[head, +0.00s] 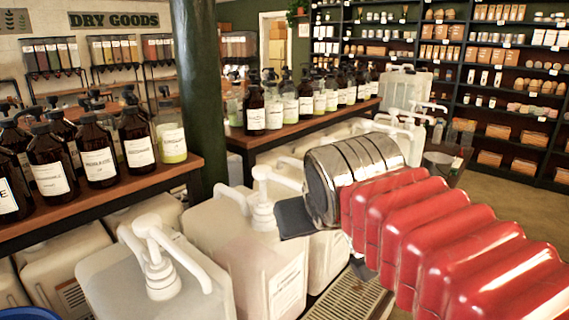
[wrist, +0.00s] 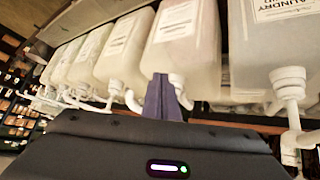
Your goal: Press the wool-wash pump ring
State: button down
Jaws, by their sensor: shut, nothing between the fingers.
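White pump heads stand on large translucent jugs in a row. One pump (head: 262,200) rises from the middle jug (head: 245,245), and my gripper (head: 290,218) is just right of it in the head view. I cannot tell whether they touch. In the wrist view my gripper (wrist: 160,85) appears as a narrow dark purple wedge, shut and empty. It lies in front of a pump collar (wrist: 178,82) under a jug (wrist: 180,45) and partly hides that pump. I cannot read which jug is the wool wash; the jug at right (wrist: 285,35) is labelled LAUNDRY.
Another pump (head: 158,265) stands nearer at left, on a front jug (head: 110,280). Dark bottles (head: 95,150) line a wooden shelf (head: 150,190) behind, beside a green post (head: 203,90). A metal drip grate (head: 350,298) lies below my arm. Open floor shows at far right.

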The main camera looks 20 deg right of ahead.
jog(key=s+a+f+g, duration=0.1)
jog(key=s+f, duration=0.4)
jog(key=f, duration=0.2)
jog(key=s+a+f+g+y, duration=0.1)
jog(key=s+f+g, duration=0.1)
jog(key=s+f, duration=0.4)
notch_tip(320, 180, down, 2)
jog(key=shift+f, duration=0.25)
